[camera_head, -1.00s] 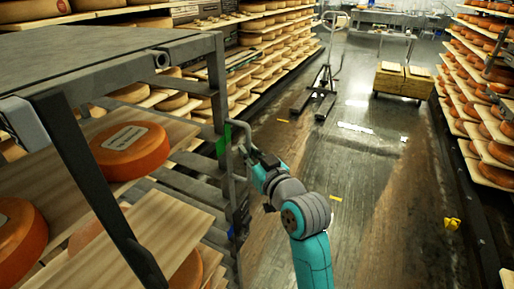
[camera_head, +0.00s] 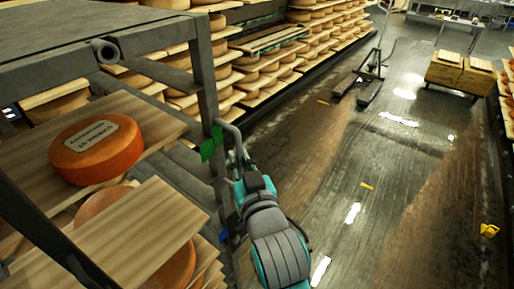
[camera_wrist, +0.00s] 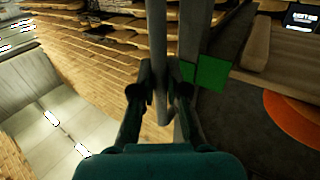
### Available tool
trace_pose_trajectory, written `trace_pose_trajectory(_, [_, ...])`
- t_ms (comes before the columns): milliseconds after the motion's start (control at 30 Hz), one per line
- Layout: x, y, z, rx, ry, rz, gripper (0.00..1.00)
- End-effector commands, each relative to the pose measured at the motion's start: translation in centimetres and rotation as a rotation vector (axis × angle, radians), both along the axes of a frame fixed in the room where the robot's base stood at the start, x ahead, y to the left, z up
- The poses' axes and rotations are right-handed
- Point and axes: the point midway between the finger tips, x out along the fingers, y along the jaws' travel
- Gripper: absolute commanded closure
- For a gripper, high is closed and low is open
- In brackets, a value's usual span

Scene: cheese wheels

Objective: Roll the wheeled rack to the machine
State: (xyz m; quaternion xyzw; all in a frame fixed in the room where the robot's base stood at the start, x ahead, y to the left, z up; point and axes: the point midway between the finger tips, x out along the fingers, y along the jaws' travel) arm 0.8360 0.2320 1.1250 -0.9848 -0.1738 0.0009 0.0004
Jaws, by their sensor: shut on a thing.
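The wheeled rack, with its dark metal frame (camera_head: 203,75), fills the left of the head view, close to me. Its wooden boards (camera_head: 125,240) carry orange cheese wheels (camera_head: 97,152). A bent grey handle (camera_head: 236,138) stands out from its right post, beside a green patch (camera_head: 211,144). My gripper (camera_head: 238,180) is at this handle. In the wrist view my gripper (camera_wrist: 163,88) is shut on the upright tube of the handle (camera_wrist: 158,35), with a finger on each side. The rack's wheels are hidden. I cannot make out the machine for certain.
Long shelves of cheese (camera_head: 265,75) line the back left. A small yellow object (camera_head: 489,230) lies at the right.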

Motion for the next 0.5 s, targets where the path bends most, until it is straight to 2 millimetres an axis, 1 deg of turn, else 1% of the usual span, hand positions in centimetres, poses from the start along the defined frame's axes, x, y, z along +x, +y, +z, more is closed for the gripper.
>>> trace_pose_trajectory(33, [-1.1,1.3,0.4,0.007,-0.008,0.019,1.0])
trace_pose_trajectory(300, [-5.2,4.3,0.4,0.009,-0.01,0.019,1.0])
trace_pose_trajectory(500, [-7.8,6.2,0.4,0.009,-0.01,0.018,1.0])
